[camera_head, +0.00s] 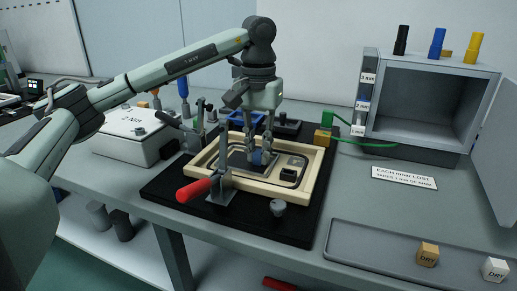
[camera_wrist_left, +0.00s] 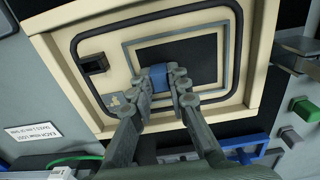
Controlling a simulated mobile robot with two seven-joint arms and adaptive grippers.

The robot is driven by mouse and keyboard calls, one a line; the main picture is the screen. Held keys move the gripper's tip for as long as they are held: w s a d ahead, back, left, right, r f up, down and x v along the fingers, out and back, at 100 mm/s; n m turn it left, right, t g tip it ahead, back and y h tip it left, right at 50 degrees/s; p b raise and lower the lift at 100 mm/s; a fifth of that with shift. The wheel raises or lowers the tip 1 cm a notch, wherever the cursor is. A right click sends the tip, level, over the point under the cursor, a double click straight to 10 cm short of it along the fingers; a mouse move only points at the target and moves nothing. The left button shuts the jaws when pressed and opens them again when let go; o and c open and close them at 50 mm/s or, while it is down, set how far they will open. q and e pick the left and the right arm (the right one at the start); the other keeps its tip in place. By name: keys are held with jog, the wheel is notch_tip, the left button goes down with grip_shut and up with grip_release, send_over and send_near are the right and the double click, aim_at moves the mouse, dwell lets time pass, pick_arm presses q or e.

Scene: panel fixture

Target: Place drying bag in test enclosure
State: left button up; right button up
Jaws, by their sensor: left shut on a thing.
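My left gripper (camera_head: 259,156) reaches down over the beige-framed panel (camera_head: 222,150). It is shut on a small blue block (camera_wrist_left: 159,74), which shows between the fingertips in the left wrist view, over the panel's dark inset. I cannot tell whether the block touches the panel. Two small blocks marked DRY, one tan (camera_head: 428,254) and one white (camera_head: 495,269), stand in the grey tray at the front right, well away from the gripper. The grey box-shaped enclosure (camera_head: 418,98) at the back right has its door (camera_head: 497,125) open and looks empty inside. My right gripper is not seen.
A red-handled clamp (camera_head: 194,190) stands at the panel's front left, and a grey knob (camera_head: 278,206) at its front. Black, blue and yellow cylinders stand on the enclosure. A green cable (camera_head: 365,143) runs to it. A white box (camera_head: 128,135) sits left. The grey tray (camera_head: 375,245) has free room.

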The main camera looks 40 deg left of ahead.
pick_arm(q)
jog(key=o, duration=0.8)
jog(key=shift+c, duration=0.2)
